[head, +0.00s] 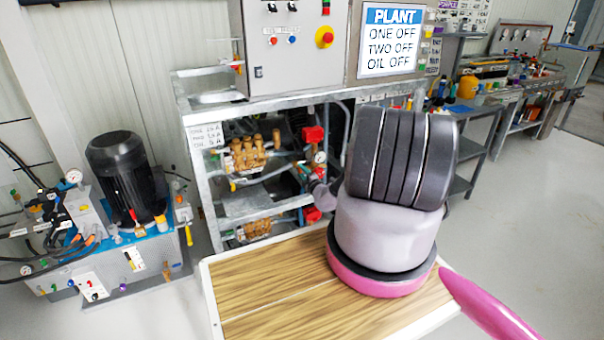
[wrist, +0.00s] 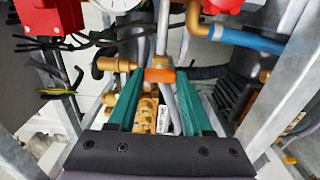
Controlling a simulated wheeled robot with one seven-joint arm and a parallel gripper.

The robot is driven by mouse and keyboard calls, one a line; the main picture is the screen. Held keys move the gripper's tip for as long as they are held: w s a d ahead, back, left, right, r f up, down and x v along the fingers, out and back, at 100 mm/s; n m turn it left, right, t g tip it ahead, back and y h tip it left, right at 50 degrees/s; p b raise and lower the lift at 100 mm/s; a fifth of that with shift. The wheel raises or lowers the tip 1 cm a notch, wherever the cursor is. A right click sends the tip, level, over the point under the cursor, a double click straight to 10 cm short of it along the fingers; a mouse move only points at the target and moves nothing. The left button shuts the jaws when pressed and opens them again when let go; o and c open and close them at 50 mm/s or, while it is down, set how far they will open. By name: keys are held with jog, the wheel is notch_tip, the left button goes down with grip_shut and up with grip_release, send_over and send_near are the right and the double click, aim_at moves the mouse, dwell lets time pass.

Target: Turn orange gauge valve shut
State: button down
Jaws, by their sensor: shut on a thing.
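The orange gauge valve handle (wrist: 160,75) is in the upper middle of the wrist view, on a grey pipe among brass fittings. The green fingers of my gripper (wrist: 161,70) reach up on both sides of the handle and are shut on it. In the head view my gripper (head: 306,172) is inside the pump frame, beside a round gauge (head: 320,157). The handle is too small to make out there. A white gauge (wrist: 118,4) also shows at the top of the wrist view, cut off by the edge.
A galvanised frame (head: 205,180) holds brass pumps (head: 247,153) around my gripper. A red part (wrist: 222,5) and a blue pipe (wrist: 250,40) lie close by in the wrist view. A wooden-topped surface (head: 265,290) is in front; a black motor (head: 125,180) stands left.

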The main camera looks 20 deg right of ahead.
dwell(0.3)
jog(key=shift+c, duration=1.6)
grip_release()
jog(key=s, duration=1.1)
jog(key=shift+d, duration=0.25)
